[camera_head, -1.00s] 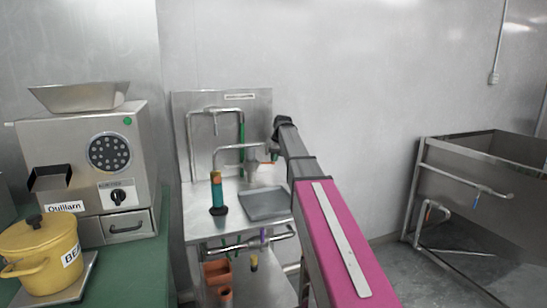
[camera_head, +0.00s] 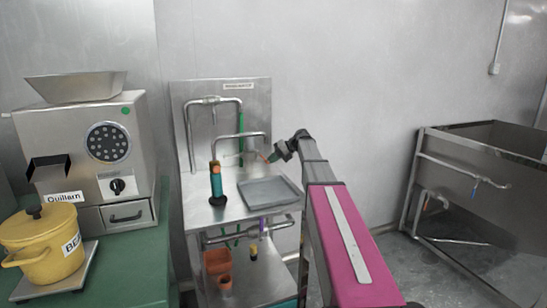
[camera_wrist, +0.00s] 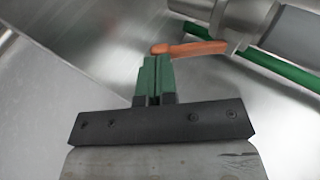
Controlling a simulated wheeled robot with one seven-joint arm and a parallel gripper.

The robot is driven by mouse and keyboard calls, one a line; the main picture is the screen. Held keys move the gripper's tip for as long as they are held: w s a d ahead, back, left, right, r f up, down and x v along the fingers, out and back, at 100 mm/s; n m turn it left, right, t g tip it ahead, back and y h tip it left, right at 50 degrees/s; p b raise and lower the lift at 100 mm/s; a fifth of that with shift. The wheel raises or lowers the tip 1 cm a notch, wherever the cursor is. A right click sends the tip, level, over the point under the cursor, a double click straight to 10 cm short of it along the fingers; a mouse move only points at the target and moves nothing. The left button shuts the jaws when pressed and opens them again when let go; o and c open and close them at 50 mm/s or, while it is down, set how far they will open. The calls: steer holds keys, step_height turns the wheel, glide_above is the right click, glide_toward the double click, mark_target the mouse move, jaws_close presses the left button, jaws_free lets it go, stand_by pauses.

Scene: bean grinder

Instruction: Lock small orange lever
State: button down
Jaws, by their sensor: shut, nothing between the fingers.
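The small orange lever (camera_wrist: 195,48) shows large in the wrist view, sticking out leftward from a metal pipe fitting (camera_wrist: 232,20). Its rounded free end is right at the tips of my gripper (camera_wrist: 157,60). The green fingers are pressed together with nothing between them. I cannot tell whether they touch the lever. In the head view my gripper (camera_head: 273,157) is at the right of the metal stand's pipework, and the lever (camera_head: 264,157) is a tiny orange spot at its tip.
A metal stand (camera_head: 205,222) carries curved pipes (camera_head: 240,136), a grey tray (camera_head: 269,191) and a green bottle-like tool with an orange top (camera_head: 216,181). A green pipe (camera_wrist: 285,68) runs close beside the lever. A grinder (camera_head: 75,130) and yellow pot (camera_head: 40,250) are at left.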

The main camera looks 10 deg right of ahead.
mark_target(268, 164)
steer(key=shift+s+a+f, duration=0.2)
steer(key=shift+a+f, duration=0.85)
steer(key=shift+f, duration=0.2)
steer(key=shift+a, duration=0.1)
steer(key=shift+r, duration=0.1)
steer(key=shift+r, duration=0.7)
